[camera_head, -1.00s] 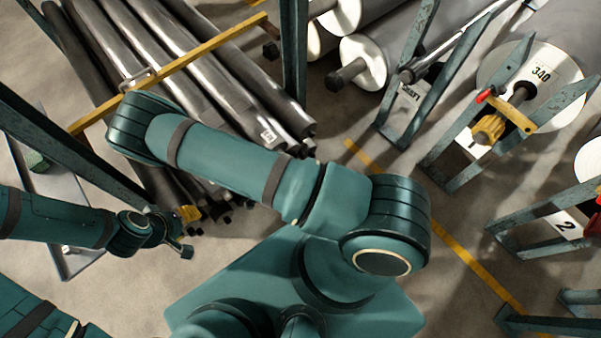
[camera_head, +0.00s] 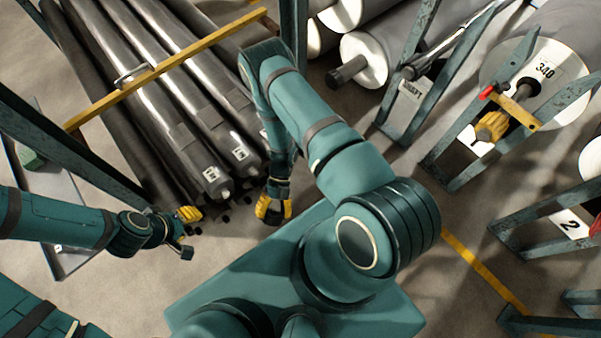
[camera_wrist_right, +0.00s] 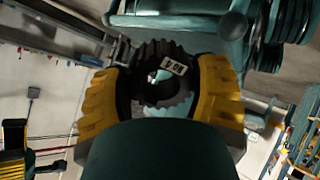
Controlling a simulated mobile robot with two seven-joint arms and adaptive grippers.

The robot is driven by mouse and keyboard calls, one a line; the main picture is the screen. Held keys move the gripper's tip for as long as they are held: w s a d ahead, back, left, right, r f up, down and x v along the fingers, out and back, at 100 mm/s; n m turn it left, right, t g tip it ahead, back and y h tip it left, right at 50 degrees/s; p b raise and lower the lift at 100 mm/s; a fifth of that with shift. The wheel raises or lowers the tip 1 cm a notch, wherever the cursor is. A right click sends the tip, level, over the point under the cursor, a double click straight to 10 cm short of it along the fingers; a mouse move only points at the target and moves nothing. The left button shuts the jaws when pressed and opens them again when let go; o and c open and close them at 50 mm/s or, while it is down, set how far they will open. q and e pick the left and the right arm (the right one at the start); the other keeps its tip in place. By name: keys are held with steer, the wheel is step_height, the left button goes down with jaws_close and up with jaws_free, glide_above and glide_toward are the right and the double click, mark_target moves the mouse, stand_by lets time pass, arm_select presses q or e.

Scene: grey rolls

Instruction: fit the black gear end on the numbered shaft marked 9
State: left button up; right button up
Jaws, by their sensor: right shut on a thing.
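My right gripper (camera_head: 270,212) has yellow-padded fingers and is shut on the black gear end. It hangs low, just right of the shaft ends. In the right wrist view, the black gear end (camera_wrist_right: 150,92) is a toothed ring between the yellow pads, with a small pale label whose marking I cannot read surely. Several long grey shafts lie side by side at upper left; two near ends carry white labels, one shaft (camera_head: 165,110) and one shaft (camera_head: 205,95). The numbers are too small to read, so I cannot tell which is 9. My left gripper (camera_head: 190,232) is open and empty at left.
A yellow bar (camera_head: 165,70) crosses over the shafts. A teal post (camera_head: 293,30) stands behind my right arm. White rolls (camera_head: 363,58) and teal stands fill the right side. Floor below the shaft ends is clear.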

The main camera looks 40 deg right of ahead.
steer(key=m+t+y, duration=0.1)
steer(key=w+m+t+y, duration=0.1)
steer(key=m, duration=0.1)
steer(key=shift+w+f+y, duration=0.15)
steer(key=shift+f+y, duration=0.15)
steer(key=shift+f, duration=0.05)
steer(key=w+d+f+m+t+h+b, duration=0.1)
steer(key=w+d+f+m+t+h, duration=0.1)
steer(key=d+m+t, duration=0.3)
steer(key=w+d+f+m+t+h+b, duration=0.1)
steer(key=w+d+f+m+t+h, duration=0.2)
steer(key=d+m+t, duration=0.3)
steer(key=w+d+f+m+t+h+b, duration=0.1)
steer(key=d+m+t+h, duration=0.3)
steer(key=m+t, duration=0.7)
steer(key=shift+w+d+f+t+h, duration=0.45)
steer(key=shift+w+d+f, duration=0.45)
steer(key=shift+d, duration=0.3)
steer(key=shift+s+y+b, duration=0.1)
steer(key=shift+y+b, duration=0.15)
steer(key=shift+b, duration=0.1)
steer(key=shift+w+a+b, duration=0.15)
steer(key=shift+w+b, duration=0.35)
steer(key=shift+w, duration=0.95)
steer(key=shift+w+a+b, duration=0.1)
steer(key=shift+w+b, duration=0.35)
steer(key=shift+w, duration=1)
steer(key=shift+b, duration=0.45)
